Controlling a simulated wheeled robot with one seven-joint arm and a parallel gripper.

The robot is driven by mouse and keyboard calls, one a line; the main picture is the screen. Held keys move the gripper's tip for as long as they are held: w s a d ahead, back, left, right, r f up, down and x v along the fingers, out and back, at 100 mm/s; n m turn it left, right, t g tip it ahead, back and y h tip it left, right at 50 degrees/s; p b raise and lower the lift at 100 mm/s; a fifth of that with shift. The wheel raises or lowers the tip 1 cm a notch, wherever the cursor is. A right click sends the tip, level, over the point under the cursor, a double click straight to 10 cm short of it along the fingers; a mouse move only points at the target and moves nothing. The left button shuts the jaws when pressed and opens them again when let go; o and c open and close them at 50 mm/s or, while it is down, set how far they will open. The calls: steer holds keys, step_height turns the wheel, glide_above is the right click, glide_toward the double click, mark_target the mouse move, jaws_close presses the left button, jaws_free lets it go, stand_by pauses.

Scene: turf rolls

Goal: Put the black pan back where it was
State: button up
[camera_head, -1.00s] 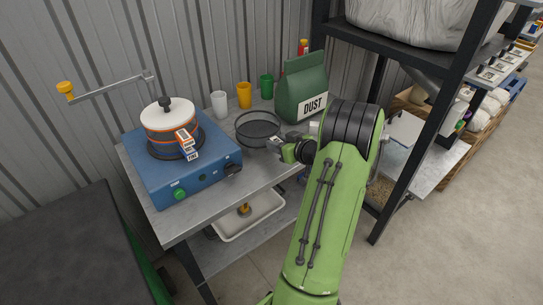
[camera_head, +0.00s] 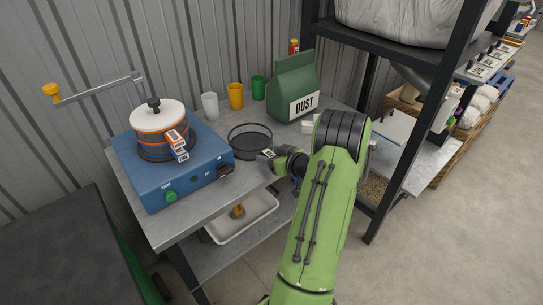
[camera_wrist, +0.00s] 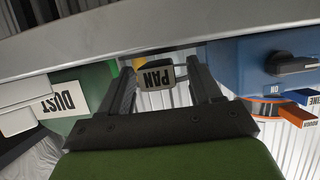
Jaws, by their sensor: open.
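My gripper (camera_head: 271,158) is open around the handle end, at the pan's near right side. It also shows in the wrist view (camera_wrist: 160,70), with one finger on each side of the label. I cannot tell whether a finger touches the handle. Most of the handle is hidden in the head view.
White (camera_head: 210,106), yellow (camera_head: 236,96) and green (camera_head: 258,87) cups stand behind the pan. The DUST bag (camera_head: 292,88) stands behind right. A black shelf frame (camera_head: 405,150) rises right of my arm.

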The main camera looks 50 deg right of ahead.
steer(key=shift+r+p, duration=0.2)
steer(key=shift+p, duration=0.1)
steer(key=v, duration=1.2)
steer(key=w+a+r+n+g+y, duration=0.2)
steer(key=w+a, duration=0.1)
steer(key=a, duration=0.5)
steer(key=w+a+r+n+g+y, duration=0.1)
steer(key=w+a+r+g+y, duration=0.1)
steer(key=a, duration=0.7)
steer(key=w+a+r+n+g+y, duration=0.1)
steer(key=w+a+r+n+g, duration=0.15)
steer(key=a, duration=0.55)
steer(key=s+a+r+m+g+h, duration=0.1)
steer(key=s+a+r+m+h, duration=0.1)
steer(key=s+a, duration=0.8)
steer(key=s+r, duration=0.1)
steer(key=s, duration=0.2)
steer(key=shift+a+r+m, duration=0.2)
steer(key=shift+a+m, duration=0.05)
steer(key=shift+m, duration=0.1)
